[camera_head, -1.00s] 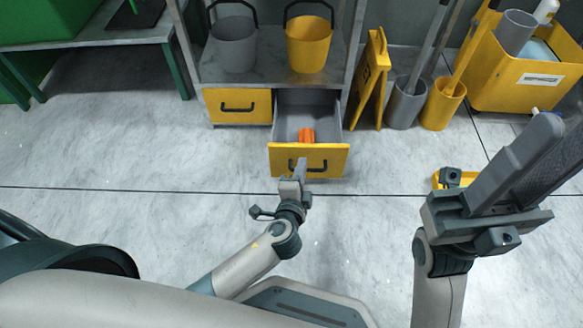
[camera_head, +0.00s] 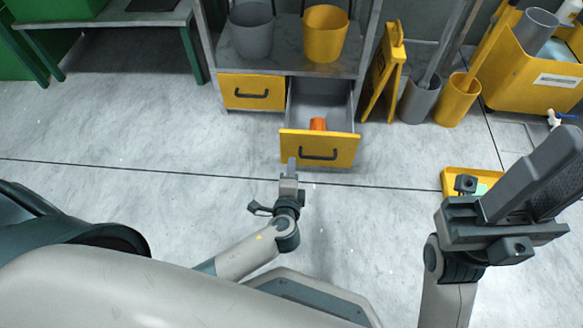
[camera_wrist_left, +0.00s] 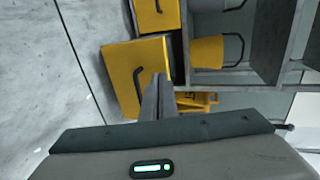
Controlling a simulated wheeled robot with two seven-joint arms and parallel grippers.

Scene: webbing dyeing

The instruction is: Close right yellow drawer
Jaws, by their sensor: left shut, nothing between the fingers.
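The right yellow drawer (camera_head: 341,144) stands pulled out of the grey cabinet, with a dark handle on its front and an orange object (camera_head: 317,124) inside. My left gripper (camera_head: 291,166) is shut and empty, just in front of the lower left part of that drawer front. In the left wrist view, the shut fingers (camera_wrist_left: 160,90) overlap the yellow front (camera_wrist_left: 122,62) beside its handle; whether they touch it I cannot tell. My right gripper (camera_head: 545,165) is raised at the right, away from the drawer; its fingers look close together, but their gap is unclear.
The left yellow drawer (camera_head: 253,92) is shut. A grey bucket (camera_head: 252,35) and a yellow bucket (camera_head: 326,37) stand on the shelf above. A yellow folding sign (camera_head: 385,72) stands right of the cabinet. A yellow tray (camera_head: 466,177) lies near my right gripper.

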